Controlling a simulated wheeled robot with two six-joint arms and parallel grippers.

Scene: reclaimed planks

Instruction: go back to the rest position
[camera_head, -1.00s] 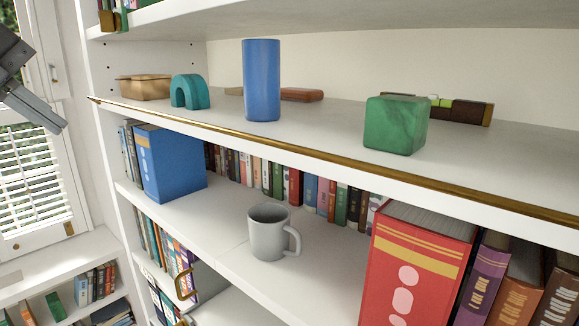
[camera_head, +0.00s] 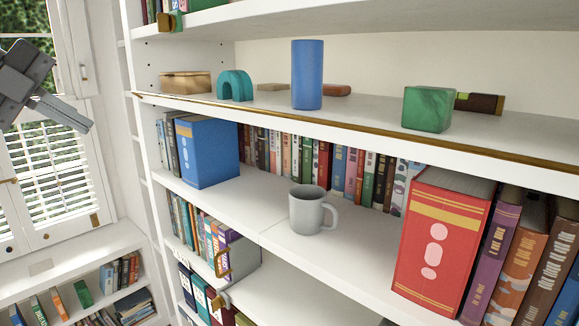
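My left gripper (camera_head: 80,122) shows at the upper left, in front of the window, with its grey fingers pointing to the lower right. It is clear of the bookshelf and nothing visible hangs from it. From this angle I cannot tell whether its fingers are apart or together. My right gripper is out of view.
The shelf board (camera_head: 370,133) holds a blue cylinder (camera_head: 307,75), a green block (camera_head: 427,109), a teal arch (camera_head: 235,86) and a wooden box (camera_head: 186,82). Below stand a grey mug (camera_head: 307,211), a blue binder (camera_head: 207,151) and a red book (camera_head: 437,243).

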